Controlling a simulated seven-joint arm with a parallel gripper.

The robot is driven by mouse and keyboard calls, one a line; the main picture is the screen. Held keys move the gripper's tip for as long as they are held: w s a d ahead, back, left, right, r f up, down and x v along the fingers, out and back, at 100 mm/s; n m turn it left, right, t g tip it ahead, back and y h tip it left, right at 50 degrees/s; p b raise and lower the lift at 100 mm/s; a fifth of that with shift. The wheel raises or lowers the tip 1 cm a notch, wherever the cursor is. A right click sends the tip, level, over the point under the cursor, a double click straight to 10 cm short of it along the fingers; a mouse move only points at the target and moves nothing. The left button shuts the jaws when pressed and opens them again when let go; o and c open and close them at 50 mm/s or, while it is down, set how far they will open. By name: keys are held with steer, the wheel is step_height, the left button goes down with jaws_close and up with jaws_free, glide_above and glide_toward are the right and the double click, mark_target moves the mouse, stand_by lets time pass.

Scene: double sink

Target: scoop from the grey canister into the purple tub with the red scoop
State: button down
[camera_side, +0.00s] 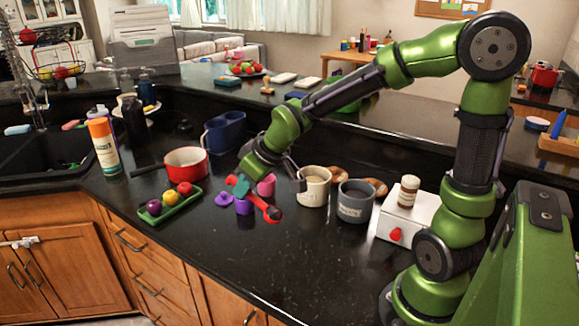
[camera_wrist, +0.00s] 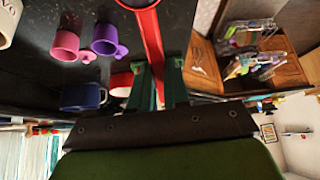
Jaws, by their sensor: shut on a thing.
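My gripper (camera_side: 238,187) has teal fingers and is shut on the handle of the red scoop (camera_side: 262,205). The wrist view also shows the red scoop (camera_wrist: 150,40) between the fingers (camera_wrist: 160,85). The scoop slants down to the right, its bowl at the lower right end; I cannot tell what is in it.
A purple lid (camera_side: 224,198) lies left of the tub. A pink cup (camera_side: 267,186) and a cream canister (camera_side: 315,190) stand nearby. A white box (camera_side: 405,222) with a jar is right. A green tray (camera_side: 170,204) and red pan (camera_side: 186,162) are left. The front counter is clear.

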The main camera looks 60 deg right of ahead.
steer(key=w+d+f+n+g+y, duration=0.1)
steer(key=w+d+n+g, duration=0.15)
steer(key=w+n, duration=0.45)
steer(key=w+d+f+n+g+y, duration=0.2)
steer(key=w+n+g, duration=0.2)
steer(key=w+n, duration=0.35)
steer(key=shift+s+a+f+m+t+h, duration=0.15)
steer(key=shift+f+t+h, duration=0.65)
steer(key=shift+t, duration=1.3)
steer(key=shift+s+d+f+m+t+h, duration=0.15)
steer(key=shift+f+t+h, duration=0.3)
steer(key=shift+f+t, duration=1.15)
steer(key=shift+s+a+f+m+t+h, duration=0.15)
steer(key=shift+f+m+t+h, duration=0.35)
steer(key=shift+t, duration=2.15)
steer(key=shift+r+n, duration=0.1)
steer(key=shift+n, duration=0.15)
steer(key=shift+r, duration=0.15)
